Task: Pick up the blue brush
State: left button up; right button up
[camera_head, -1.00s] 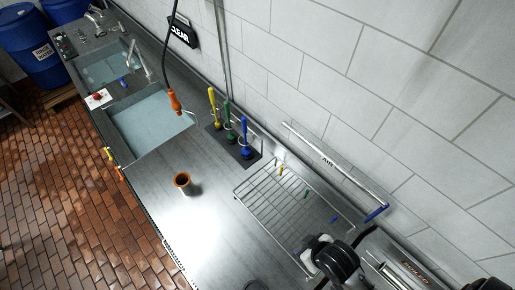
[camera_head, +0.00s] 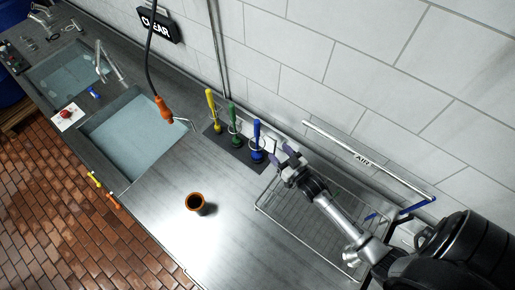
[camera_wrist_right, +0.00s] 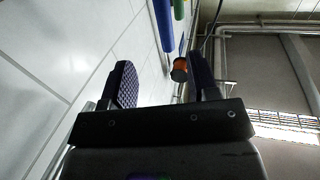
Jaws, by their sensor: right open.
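The blue brush (camera_head: 257,138) stands upright on a dark mat at the wall, right of a green brush (camera_head: 233,120) and a yellow brush (camera_head: 211,108). My right gripper (camera_head: 287,156) is just to the right of the blue brush and apart from it. In the right wrist view the gripper (camera_wrist_right: 160,88) is open and empty, and the blue handle (camera_wrist_right: 163,26) shows beyond the fingers near the top. My left gripper is not in view.
A wire rack (camera_head: 290,222) lies under my right arm. A brown cup (camera_head: 195,203) stands on the steel counter. Two sink basins are at the left. An orange-handled hose (camera_head: 164,108) hangs near the yellow brush. A pipe labelled AIR (camera_head: 335,146) runs along the wall.

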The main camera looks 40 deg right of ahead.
aim_at(259, 133)
jog(key=w+b, duration=0.5)
jog(key=w, duration=0.7)
jog(key=shift+w+d+b, duration=0.1)
jog(key=shift+w+b, duration=0.05)
jog(key=shift+b, duration=0.25)
jog(key=shift+w, duration=0.35)
jog(key=shift+r, duration=0.1)
jog(key=c, duration=1)
